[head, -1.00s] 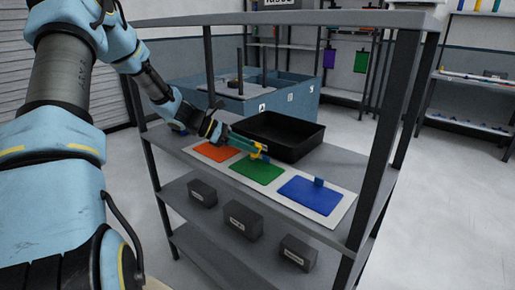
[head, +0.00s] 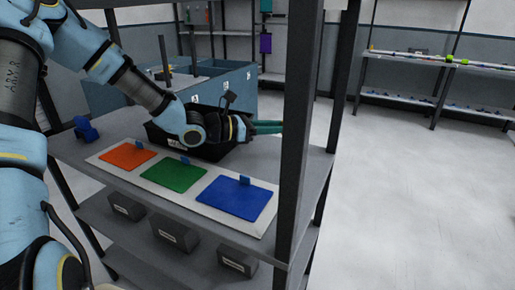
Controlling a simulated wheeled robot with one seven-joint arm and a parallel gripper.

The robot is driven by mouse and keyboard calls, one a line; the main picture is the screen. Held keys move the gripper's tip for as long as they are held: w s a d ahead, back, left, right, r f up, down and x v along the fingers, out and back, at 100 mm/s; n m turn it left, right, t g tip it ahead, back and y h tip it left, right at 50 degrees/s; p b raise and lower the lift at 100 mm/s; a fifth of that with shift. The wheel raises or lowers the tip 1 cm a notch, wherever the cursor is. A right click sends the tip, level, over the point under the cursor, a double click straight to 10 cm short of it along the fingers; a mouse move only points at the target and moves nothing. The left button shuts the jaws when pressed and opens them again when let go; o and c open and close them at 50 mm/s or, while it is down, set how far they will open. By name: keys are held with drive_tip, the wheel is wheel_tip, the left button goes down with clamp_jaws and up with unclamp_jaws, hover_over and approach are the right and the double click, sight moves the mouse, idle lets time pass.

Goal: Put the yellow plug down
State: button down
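My gripper (head: 268,127), with teal fingers, reaches right over the back right of the shelf, beyond the black tray. Its fingertips end beside the dark shelf post, which may hide their ends. I cannot tell whether the fingers are open or shut. The yellow plug does not show clearly; it may be hidden behind the post. A white board (head: 215,198) on the upper shelf carries an orange panel (head: 127,156), a green panel (head: 174,178) and a blue panel (head: 238,200). Small blue pieces stand at the back edges of the green panel (head: 185,160) and the blue panel (head: 244,181).
The black tray (head: 160,138) is partly hidden by my arm. A blue object (head: 86,128) lies at the shelf's left. The dark post (head: 301,130) stands close to my gripper. Grey boxes (head: 174,232) sit on the shelf below. Another shelf (head: 430,60) stands far right; open floor lies between.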

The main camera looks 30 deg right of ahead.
drive_tip(key=shift+f+p, duration=0.75)
drive_tip(key=shift+f, duration=3.2)
drive_tip(key=c, duration=0.6)
unclamp_jaws()
drive_tip(key=shift+a, duration=0.15)
drive_tip(key=b+v, duration=0.2)
drive_tip(key=v, duration=0.9)
drive_tip(key=shift+w+b, duration=0.1)
drive_tip(key=shift+b, duration=0.2)
drive_tip(key=shift+a, duration=0.35)
drive_tip(key=shift+r, duration=0.1)
drive_tip(key=shift+w+r, duration=0.1)
